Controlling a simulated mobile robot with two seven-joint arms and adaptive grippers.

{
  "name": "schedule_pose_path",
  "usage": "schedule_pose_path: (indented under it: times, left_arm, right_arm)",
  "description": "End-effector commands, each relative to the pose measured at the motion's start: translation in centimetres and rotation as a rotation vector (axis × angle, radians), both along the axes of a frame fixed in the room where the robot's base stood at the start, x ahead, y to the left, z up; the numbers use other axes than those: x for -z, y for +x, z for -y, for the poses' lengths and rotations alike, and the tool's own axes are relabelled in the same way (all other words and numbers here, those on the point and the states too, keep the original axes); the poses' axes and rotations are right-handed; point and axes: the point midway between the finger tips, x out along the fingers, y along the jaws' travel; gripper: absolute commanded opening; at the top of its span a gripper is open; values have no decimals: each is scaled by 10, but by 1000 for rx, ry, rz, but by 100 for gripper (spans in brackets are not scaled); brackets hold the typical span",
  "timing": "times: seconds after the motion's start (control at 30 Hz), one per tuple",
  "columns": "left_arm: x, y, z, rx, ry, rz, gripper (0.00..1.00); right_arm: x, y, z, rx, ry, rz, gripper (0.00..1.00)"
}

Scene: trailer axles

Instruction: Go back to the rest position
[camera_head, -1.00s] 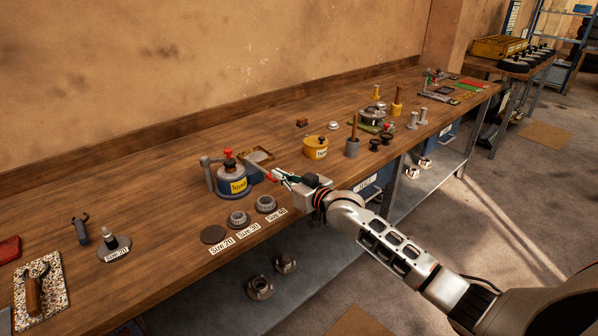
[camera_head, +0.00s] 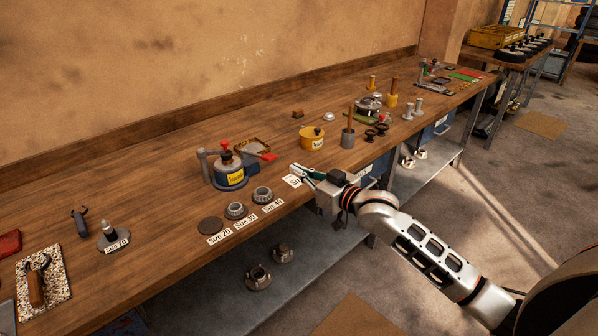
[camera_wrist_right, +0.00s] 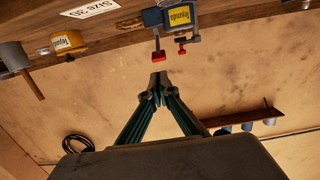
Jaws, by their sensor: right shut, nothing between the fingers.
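My right gripper (camera_head: 299,174) reaches in from the right over the front edge of the workbench, near the white label strips. Its dark green fingers are together and empty. In the right wrist view, its fingertips (camera_wrist_right: 158,84) meet with nothing between them. They point toward a red-ended handle (camera_wrist_right: 158,57) but look apart from it. In the head view the red handle end (camera_head: 268,157) is beside a blue-grey pot with a yellow label (camera_head: 232,180), left of the gripper. My left gripper is out of view.
The wooden workbench (camera_head: 150,160) runs along the wall. Size-labelled round parts (camera_head: 262,195) lie left of my gripper. A yellow pot (camera_head: 312,138) and a grey cup with a stick (camera_head: 347,138) stand behind it. The floor (camera_head: 530,190) at right is open.

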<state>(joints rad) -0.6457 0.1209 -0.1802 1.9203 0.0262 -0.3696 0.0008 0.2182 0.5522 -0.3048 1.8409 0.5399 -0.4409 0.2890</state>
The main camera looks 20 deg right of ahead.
Motion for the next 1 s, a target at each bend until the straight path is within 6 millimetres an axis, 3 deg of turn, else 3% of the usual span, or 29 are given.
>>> schedule_pose_path:
  times: [0.67,0.77,0.87,1.0]
  left_arm:
    - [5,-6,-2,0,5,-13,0]
    - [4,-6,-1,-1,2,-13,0]
    - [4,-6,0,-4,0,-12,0]
    - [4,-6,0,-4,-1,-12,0]
  right_arm:
    - [6,-2,-1,0,-1,-6,0]
    - [32,-15,-7,3,-10,-33,0]
    - [78,-41,-16,12,-30,-80,0]
    - [156,-99,-29,30,-75,-168,0]
